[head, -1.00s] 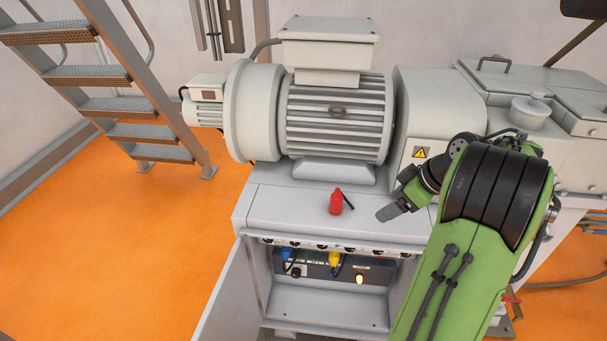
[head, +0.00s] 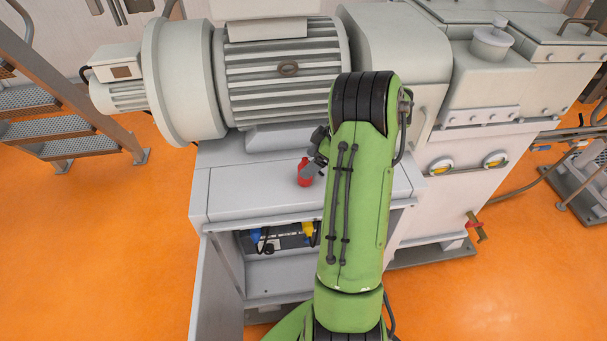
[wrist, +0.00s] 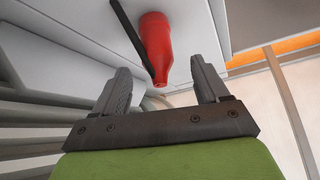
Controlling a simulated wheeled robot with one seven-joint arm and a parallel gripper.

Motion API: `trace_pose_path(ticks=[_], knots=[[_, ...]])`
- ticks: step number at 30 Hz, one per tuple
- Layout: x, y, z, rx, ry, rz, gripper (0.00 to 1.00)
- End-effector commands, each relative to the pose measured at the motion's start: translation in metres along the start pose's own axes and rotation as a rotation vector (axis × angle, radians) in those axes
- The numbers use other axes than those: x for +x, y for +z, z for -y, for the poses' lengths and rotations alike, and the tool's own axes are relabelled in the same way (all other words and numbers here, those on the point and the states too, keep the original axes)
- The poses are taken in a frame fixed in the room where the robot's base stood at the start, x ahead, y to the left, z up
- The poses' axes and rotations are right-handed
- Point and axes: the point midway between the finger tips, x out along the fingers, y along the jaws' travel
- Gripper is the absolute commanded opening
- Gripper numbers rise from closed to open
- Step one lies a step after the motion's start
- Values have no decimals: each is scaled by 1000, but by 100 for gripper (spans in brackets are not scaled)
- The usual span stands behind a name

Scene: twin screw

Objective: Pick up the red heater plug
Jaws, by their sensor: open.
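The red heater plug (head: 304,174) stands on the light grey cabinet top (head: 250,190) in front of the motor. In the wrist view the red plug (wrist: 156,45) and its black cable (wrist: 130,36) show just beyond my fingertips. My gripper (wrist: 161,80) is open, with the plug's near end close to the gap between the two fingers. Nothing is held. In the head view my gripper (head: 314,158) is at the plug's right side and partly hidden by my green arm. The head view does not show clearly whether a finger touches the plug.
The large ribbed motor (head: 285,75) stands just behind the plug. Below the cabinet top is an open compartment with a blue plug (head: 256,236) and a yellow plug (head: 308,229). The cabinet door (head: 220,290) hangs open at the left. The cabinet top left of the plug is clear.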

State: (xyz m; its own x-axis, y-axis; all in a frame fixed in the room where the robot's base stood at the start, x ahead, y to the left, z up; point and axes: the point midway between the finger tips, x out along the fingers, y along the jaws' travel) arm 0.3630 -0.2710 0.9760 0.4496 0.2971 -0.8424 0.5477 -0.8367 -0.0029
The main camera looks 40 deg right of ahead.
Motion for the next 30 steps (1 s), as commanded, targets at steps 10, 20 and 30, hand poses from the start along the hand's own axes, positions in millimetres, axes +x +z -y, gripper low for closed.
trace_pose_path(ticks=[10,20,30], knots=[[53,-2,-3,0,0,1,74],[54,-3,-3,0,2,1,58],[54,-3,-4,-1,2,0,21]])
